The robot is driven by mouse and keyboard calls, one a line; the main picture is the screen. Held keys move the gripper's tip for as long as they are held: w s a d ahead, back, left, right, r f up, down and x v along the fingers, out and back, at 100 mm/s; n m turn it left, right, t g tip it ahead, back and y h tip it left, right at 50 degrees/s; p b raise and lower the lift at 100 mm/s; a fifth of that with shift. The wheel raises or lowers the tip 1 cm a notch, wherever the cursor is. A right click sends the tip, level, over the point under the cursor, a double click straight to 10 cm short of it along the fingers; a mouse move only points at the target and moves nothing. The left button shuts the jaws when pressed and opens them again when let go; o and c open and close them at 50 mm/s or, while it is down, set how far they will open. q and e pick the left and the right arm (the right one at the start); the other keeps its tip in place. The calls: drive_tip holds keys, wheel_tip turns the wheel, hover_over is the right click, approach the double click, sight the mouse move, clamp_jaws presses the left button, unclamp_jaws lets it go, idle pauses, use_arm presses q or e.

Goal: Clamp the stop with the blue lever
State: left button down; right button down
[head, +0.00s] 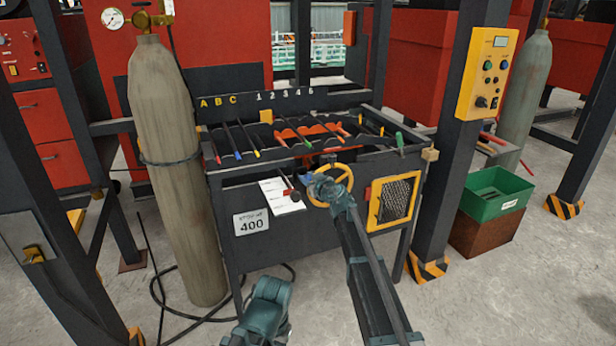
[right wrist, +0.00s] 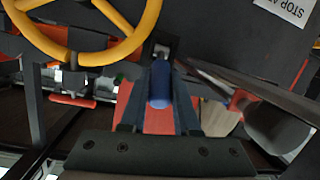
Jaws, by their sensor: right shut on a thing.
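The blue lever (right wrist: 160,84) stands between the two dark fingers of my right gripper (right wrist: 158,108) in the right wrist view. The fingers are closed on it. In the head view, my right gripper (head: 312,184) is at the front of the dark bench, just left of the yellow handwheel (head: 345,180), and a bit of the blue lever (head: 305,174) shows there. I cannot make out the stop itself. My left gripper is not in view; only a teal arm part shows at the bottom.
A red-knobbed lever (head: 294,195) sits close left of my right gripper, by a white paper (head: 277,196). Coloured-tip rods lie in the bench top (head: 372,140). A gas cylinder (head: 178,170) stands left. A green bin (head: 495,193) stands right. The floor in front is mostly open.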

idle(0.4)
drive_tip(key=c, duration=0.7)
unclamp_jaws()
drive_tip(key=shift+o, duration=0.2)
drive_tip(key=p+v, duration=0.3)
drive_tip(key=v, duration=1)
drive_tip(key=shift+s+d+r, duration=0.15)
drive_tip(key=shift+s+r, duration=0.05)
drive_tip(key=shift+s, duration=0.1)
